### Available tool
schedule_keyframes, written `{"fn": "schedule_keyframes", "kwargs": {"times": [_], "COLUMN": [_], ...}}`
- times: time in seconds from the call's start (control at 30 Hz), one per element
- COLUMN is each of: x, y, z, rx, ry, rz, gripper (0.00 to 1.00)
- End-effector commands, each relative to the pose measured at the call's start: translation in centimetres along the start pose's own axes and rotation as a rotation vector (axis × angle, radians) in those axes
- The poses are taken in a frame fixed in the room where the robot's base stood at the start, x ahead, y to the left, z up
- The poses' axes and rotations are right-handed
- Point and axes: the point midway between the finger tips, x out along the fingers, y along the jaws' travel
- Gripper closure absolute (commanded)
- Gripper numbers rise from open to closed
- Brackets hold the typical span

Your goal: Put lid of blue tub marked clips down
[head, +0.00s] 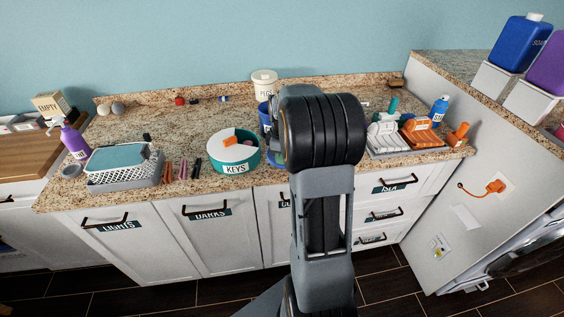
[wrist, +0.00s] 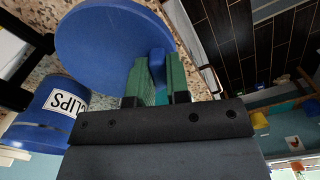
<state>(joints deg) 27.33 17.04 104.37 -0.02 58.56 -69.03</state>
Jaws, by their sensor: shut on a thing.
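The round blue lid (wrist: 108,48) shows large in the wrist view, with a small blue knob (wrist: 157,60) at its edge facing me. My gripper (wrist: 158,78) is shut on this knob between its green finger pads. The blue tub marked CLIPS (wrist: 48,112) stands to the left of my gripper in the wrist view, apart from the fingers. In the head view my arm hides my gripper and most of this area. A strip of blue (head: 264,116) shows just left of my arm; I cannot tell tub from lid there.
A white basket (head: 122,165) and purple spray bottle (head: 74,142) stand left.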

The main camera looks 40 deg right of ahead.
Motion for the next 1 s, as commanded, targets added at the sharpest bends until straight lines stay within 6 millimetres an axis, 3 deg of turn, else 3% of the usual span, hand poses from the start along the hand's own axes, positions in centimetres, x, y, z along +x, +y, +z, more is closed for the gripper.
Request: {"fn": "schedule_keyframes", "kwargs": {"times": [0.27, 0.57, 0.97, 1.0], "x": [1.0, 4.2, 4.8, 4.7], "y": [0.8, 1.0, 1.0, 1.0], "z": [-0.3, -0.4, -0.4, -0.4], "rx": [0.000, 0.000, 0.000, 0.000], "ry": [0.000, 0.000, 0.000, 0.000], "rz": [0.000, -0.001, 0.000, 0.000], "gripper": [1.00, 1.00, 1.00, 0.81]}}
